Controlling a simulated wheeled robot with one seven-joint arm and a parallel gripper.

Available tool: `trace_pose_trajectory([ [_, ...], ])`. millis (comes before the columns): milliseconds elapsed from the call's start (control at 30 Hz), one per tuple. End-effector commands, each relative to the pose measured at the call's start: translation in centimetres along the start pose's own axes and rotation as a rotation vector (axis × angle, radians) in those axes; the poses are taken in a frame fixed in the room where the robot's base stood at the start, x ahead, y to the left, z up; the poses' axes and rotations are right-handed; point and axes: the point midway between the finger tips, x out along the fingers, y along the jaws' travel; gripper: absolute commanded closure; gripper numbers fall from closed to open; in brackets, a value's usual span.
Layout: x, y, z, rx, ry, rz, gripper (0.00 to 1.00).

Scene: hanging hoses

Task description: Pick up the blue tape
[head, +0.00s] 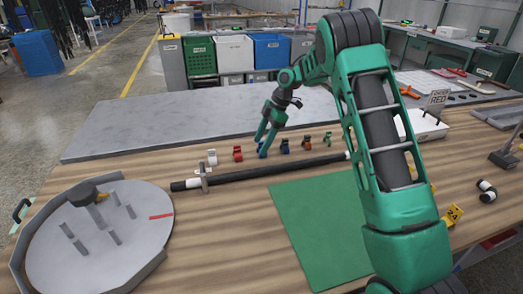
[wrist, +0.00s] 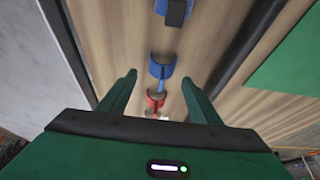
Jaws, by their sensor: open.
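Small coloured pieces stand in a row on the wooden table (head: 225,215). A blue piece, likely the blue tape (wrist: 162,66), is seen in the wrist view between and just beyond my fingertips. My gripper (head: 262,147) points down over the row with its fingers apart and nothing held; both fingers also show in the wrist view (wrist: 160,77). In the head view the fingers partly hide this blue piece. A second, darker blue piece (head: 285,146) stands just to its right, and a red piece (head: 237,154) to its left.
A black bar (head: 265,172) lies in front of the row, with a green mat (head: 310,225) nearer. A white piece (head: 212,157) ends the row at left. A grey slab (head: 150,130) lies behind. A round grey pegged plate (head: 60,265) is at front left.

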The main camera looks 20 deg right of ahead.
Motion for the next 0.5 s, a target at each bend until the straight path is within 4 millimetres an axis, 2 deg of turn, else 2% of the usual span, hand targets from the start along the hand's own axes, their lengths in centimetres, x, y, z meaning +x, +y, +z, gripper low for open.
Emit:
trace_pose_trajectory([
  [100,0.78,-0.01,0.05,0.001,0.000,0.000,0.42],
  [333,0.83,0.01,0.06,0.000,0.000,0.001,0.42],
  [500,0.81,0.01,0.05,0.000,0.000,0.001,0.83],
])
